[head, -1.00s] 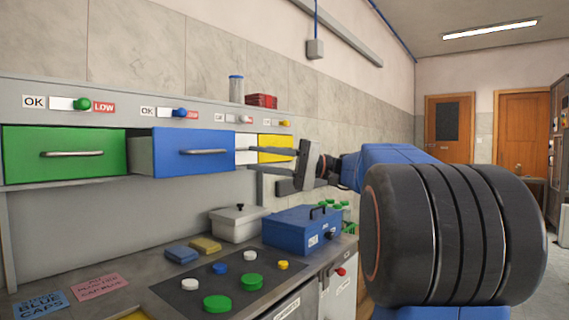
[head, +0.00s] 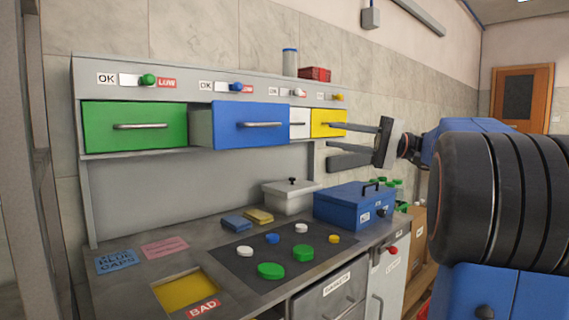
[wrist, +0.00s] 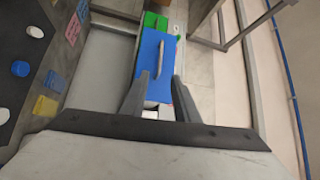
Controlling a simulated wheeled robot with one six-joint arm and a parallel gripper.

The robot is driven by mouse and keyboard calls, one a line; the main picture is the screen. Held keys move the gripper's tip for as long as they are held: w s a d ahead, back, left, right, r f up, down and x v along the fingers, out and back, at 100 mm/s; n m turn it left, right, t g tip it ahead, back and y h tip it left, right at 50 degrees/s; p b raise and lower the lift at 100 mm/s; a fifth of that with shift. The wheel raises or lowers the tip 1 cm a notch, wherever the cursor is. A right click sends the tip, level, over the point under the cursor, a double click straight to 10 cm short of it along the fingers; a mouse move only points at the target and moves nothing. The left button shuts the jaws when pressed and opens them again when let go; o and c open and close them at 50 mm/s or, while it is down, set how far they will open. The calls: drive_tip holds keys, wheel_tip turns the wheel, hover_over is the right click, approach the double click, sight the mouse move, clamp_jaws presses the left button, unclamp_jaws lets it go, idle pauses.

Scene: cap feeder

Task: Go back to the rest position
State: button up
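My gripper (head: 328,143) is open, with nothing between its fingers. In the head view it is in front of the wall at the right end of the drawer row, its fingers pointing left. The blue drawer (head: 252,126) stands pulled out. The green drawer (head: 134,127) and the yellow drawer (head: 328,117) look shut; the white drawer (head: 299,117) is mostly hidden behind the blue one. In the wrist view my open gripper (wrist: 157,85) has the blue drawer (wrist: 150,52) beyond its fingertips, apart from them as far as I can tell.
The bench below holds a dark mat (head: 246,262) with several caps, a blue box (head: 345,207), a grey lidded box (head: 285,200), and a yellow opening (head: 183,291) marked BAD. A grey post (head: 22,160) stands at far left. A red box (head: 314,74) sits on the shelf top.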

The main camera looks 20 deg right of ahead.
drive_tip(key=s+a+f+m+g+h, duration=0.15)
drive_tip(key=s+a+f+h, duration=0.25)
drive_tip(key=a+f, duration=0.6)
drive_tip(key=s+a+f+g+h, duration=0.35)
drive_tip(key=a+f, duration=0.55)
drive_tip(key=f, duration=0.3)
drive_tip(key=s+d+f+n+h, duration=0.2)
drive_tip(key=s+f+h, duration=0.3)
drive_tip(key=f, duration=0.6)
drive_tip(key=s+d+f+n+t+h, duration=0.1)
drive_tip(key=s+d+f+n+h, duration=0.1)
drive_tip(key=s+f+h, duration=0.3)
drive_tip(key=s+f+n, duration=0.1)
drive_tip(key=s+f, duration=0.3)
drive_tip(key=f, duration=0.2)
drive_tip(key=shift+s+d+f, duration=0.15)
drive_tip(key=shift+d, duration=0.15)
